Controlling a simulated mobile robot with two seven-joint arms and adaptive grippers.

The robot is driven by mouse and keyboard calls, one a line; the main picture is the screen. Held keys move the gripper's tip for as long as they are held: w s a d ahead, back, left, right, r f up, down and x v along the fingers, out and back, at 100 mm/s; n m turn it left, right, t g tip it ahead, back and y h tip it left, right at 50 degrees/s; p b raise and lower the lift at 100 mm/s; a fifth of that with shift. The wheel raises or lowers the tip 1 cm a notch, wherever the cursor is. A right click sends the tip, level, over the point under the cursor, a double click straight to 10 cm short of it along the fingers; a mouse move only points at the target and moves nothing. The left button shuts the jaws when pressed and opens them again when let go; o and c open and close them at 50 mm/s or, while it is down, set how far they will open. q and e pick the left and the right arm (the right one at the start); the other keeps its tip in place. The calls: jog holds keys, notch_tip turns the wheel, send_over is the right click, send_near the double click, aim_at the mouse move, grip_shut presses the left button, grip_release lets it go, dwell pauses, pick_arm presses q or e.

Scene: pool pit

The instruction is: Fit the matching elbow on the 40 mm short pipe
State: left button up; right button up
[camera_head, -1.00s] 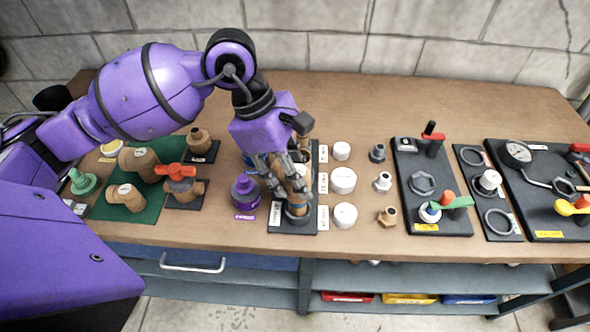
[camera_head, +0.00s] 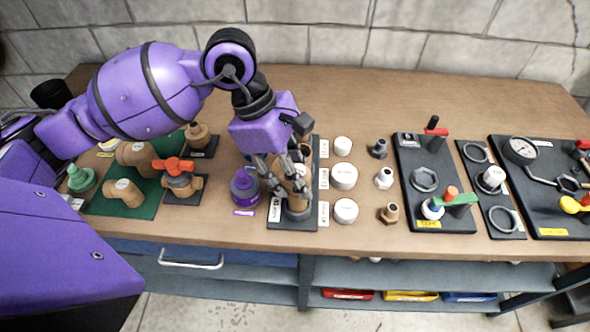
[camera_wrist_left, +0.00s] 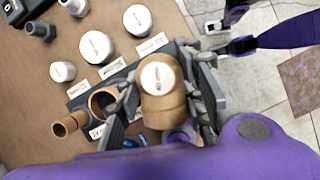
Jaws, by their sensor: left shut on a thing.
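My left gripper (camera_head: 292,192) is shut on a tan elbow (camera_head: 298,175), low over the near end of the black pipe board (camera_head: 275,217). The elbow, with a round white label on top, shows between the fingers in the left wrist view (camera_wrist_left: 163,92). Its lower end and any pipe beneath it are hidden, so I cannot tell how far it is seated. In the left wrist view a narrow tan pipe (camera_wrist_left: 70,123) and a wider open tan pipe (camera_wrist_left: 102,102) stand beside it. My right gripper is not in view.
Two tan elbows (camera_head: 125,192) (camera_head: 138,155) lie on a green mat (camera_head: 145,210) at left. A purple-capped can (camera_head: 244,187) stands close left of the board. White caps (camera_head: 344,176) line its right side. Boards with fittings and a gauge (camera_head: 520,150) fill the right. The back is clear.

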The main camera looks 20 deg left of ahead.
pick_arm(q)
jog(key=shift+f, duration=0.3)
jog(key=o, duration=1.3)
jog(key=shift+o, duration=0.3)
jog(key=o, duration=0.4)
